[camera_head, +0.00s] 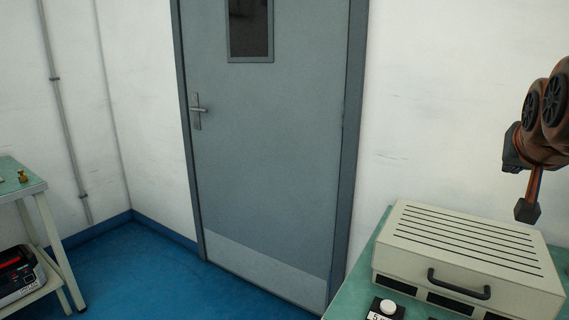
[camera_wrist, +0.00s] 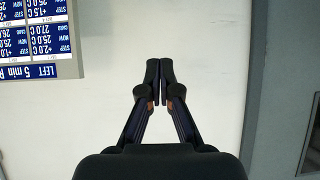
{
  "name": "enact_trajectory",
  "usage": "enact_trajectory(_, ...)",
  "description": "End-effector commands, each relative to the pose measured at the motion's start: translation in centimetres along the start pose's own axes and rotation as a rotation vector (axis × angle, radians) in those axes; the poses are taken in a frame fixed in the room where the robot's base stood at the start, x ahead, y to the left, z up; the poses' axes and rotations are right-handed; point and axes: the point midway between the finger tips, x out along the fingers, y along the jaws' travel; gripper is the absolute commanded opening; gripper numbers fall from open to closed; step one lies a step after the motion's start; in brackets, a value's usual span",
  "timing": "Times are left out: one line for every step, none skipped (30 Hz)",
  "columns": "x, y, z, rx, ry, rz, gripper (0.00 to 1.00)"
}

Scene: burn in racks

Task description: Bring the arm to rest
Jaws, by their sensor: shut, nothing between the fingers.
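My gripper (camera_wrist: 159,72) shows in the wrist view with its two dark fingers together and nothing between them. Behind the fingers is plain white wall. In the head view my arm comes in at the right edge, its orange and dark links bent. The dark end piece (camera_head: 527,211) hangs down just above the back right of a cream slotted box; it looks apart from the box, though the gap is hard to judge.
The cream box (camera_head: 455,250) with a black handle stands on a green bench (camera_head: 357,285), a white button unit (camera_head: 387,308) before it. A grey door (camera_head: 265,150) is shut. A small bench (camera_head: 30,191) stands left. Blue floor between is clear. A display panel (camera_wrist: 38,38) shows in the wrist view.

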Motion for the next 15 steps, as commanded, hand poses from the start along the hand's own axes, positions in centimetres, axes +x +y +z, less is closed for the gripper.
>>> enact_trajectory(0.2, -0.6, 0.9, -0.008, -0.022, -0.013, 0.0)
enact_trajectory(0.4, -0.9, 1.5, -0.012, -0.037, -0.018, 0.0)
enact_trajectory(0.8, -1.3, 2.4, -0.018, -0.061, -0.026, 0.0)
enact_trajectory(1.0, -1.6, 3.1, -0.023, -0.079, -0.033, 0.0)
enact_trajectory(1.2, -1.9, 3.9, -0.028, -0.097, -0.039, 0.0)
enact_trajectory(1.5, -2.4, 4.9, -0.035, -0.123, -0.047, 0.0)
enact_trajectory(1.6, -2.7, 5.7, -0.041, -0.142, -0.054, 0.0)
enact_trajectory(1.8, -3.1, 6.5, -0.048, -0.163, -0.062, 0.0)
enact_trajectory(2.1, -3.6, 7.7, -0.058, -0.193, -0.072, 0.0)
enact_trajectory(2.3, -4.0, 8.7, -0.066, -0.217, -0.08, 0.0)
enact_trajectory(2.5, -4.5, 9.9, -0.076, -0.245, -0.089, 0.0)
enact_trajectory(2.7, -5.1, 11.6, -0.09, -0.286, -0.101, 0.0)
enact_trajectory(2.8, -5.6, 13.0, -0.103, -0.32, -0.112, 0.0)
enact_trajectory(2.8, -6.1, 14.5, -0.117, -0.358, -0.123, 0.0)
enact_trajectory(2.8, -6.8, 16.8, -0.14, -0.413, -0.138, 0.0)
